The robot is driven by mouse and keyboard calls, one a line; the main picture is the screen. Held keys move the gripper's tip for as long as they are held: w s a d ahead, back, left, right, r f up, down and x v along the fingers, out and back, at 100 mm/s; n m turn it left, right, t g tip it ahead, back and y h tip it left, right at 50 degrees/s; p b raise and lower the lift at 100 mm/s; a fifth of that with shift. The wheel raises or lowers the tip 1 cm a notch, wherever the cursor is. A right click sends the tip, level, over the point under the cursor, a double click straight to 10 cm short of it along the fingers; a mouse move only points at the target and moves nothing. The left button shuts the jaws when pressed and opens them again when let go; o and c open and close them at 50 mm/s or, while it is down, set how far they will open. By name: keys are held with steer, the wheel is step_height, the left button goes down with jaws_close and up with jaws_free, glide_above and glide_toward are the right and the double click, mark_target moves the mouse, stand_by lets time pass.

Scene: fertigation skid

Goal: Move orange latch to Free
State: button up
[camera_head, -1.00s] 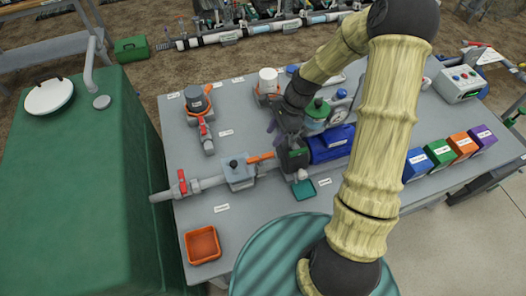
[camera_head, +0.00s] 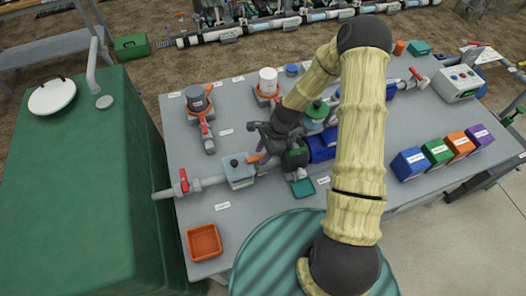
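The orange latch (camera_head: 254,159) lies between the grey-blue box (camera_head: 238,171) on the pipe line and the dark green-and-black unit (camera_head: 295,157). Only a short piece of the latch shows; my gripper hides the rest. My gripper (camera_head: 263,150) is dark grey and hangs over the latch's right part, very close to it. I cannot tell whether it touches the latch or whether its fingers are open or shut. The label wording around the latch is too small to read, so the Free position cannot be made out.
Red-handled valves (camera_head: 184,180) sit on the pipe at left. Orange-collared canisters (camera_head: 198,98) stand behind. A blue pump (camera_head: 322,146) lies right of the latch. An orange tray (camera_head: 204,242) is at front left, several coloured boxes (camera_head: 438,152) at right. The front table area near the tray is clear.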

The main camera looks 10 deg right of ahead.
steer(key=shift+c, duration=0.5)
jaws_close()
steer(key=shift+n, duration=0.3)
steer(key=n, duration=0.1)
steer(key=n+g, duration=0.1)
steer(key=n+h+b, duration=0.1)
steer(key=n, duration=0.1)
steer(key=shift+w+a+g, duration=0.15)
steer(key=shift+w+g, duration=0.15)
steer(key=shift+g, duration=0.1)
steer(key=n+g+h+b, duration=0.1)
steer(key=n, duration=0.3)
steer(key=shift+w+a+n, duration=0.1)
steer(key=shift+a+n, duration=0.05)
steer(key=shift+n, duration=0.25)
steer(key=n+h, duration=0.1)
steer(key=n, duration=0.1)
steer(key=n+h+b, duration=0.1)
steer(key=n, duration=0.1)
steer(key=shift+w+a+n+g, duration=0.1)
steer(key=shift+a+n+g, duration=0.1)
steer(key=shift+n+g, duration=0.15)
steer(key=n, duration=0.2)
steer(key=n+h, duration=0.1)
steer(key=n, duration=0.1)
steer(key=shift+a+h+b, duration=0.15)
steer(key=shift+h+b, duration=0.15)
steer(key=shift+r, duration=0.1)
